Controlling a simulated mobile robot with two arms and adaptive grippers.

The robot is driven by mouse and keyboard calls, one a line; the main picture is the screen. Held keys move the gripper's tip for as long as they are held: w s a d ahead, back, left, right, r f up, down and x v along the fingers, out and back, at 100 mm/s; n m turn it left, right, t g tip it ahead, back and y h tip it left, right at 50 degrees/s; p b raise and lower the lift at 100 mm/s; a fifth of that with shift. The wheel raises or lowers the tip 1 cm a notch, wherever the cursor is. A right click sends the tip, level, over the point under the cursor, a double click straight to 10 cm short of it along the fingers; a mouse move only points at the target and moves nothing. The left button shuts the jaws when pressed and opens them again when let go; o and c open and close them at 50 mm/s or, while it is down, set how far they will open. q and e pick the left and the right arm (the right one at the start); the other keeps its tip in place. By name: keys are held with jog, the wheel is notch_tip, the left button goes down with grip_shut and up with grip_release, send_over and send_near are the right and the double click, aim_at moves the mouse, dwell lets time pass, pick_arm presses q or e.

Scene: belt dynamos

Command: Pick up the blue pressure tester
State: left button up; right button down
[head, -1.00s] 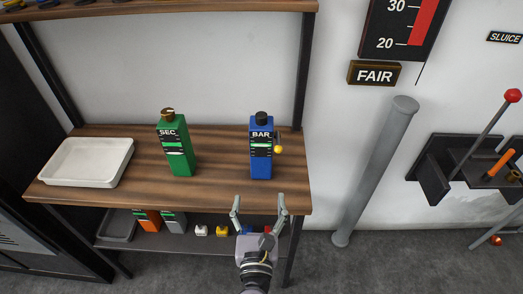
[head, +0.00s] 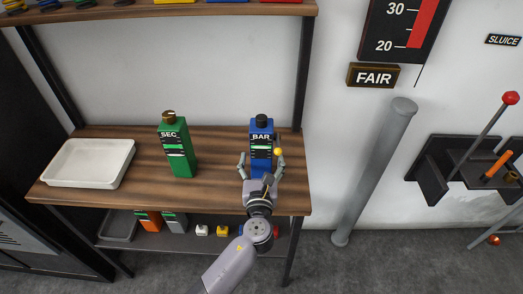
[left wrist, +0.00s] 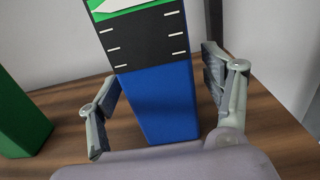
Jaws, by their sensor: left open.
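The blue pressure tester (head: 261,134), marked BAR, stands upright on the wooden shelf, with a black cap and a small yellow knob on its right side. My left gripper (head: 261,163) is open, with one finger on each side of the tester's lower part. In the left wrist view the blue body (left wrist: 160,105) fills the space between the spread fingers (left wrist: 163,92). A gap shows at each side. The gripper hides the tester's base in the head view. My right gripper is not in view.
A green SEC device (head: 177,148) stands to the left on the same shelf. A white tray (head: 88,184) lies farther left. The lower shelf (head: 190,239) holds several small items. A grey pipe (head: 375,170) leans against the wall at right.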

pick_arm(q)
jog(key=shift+w, duration=0.9)
jog(key=shift+c, duration=0.3)
grip_shut()
jog(key=shift+r, duration=0.2)
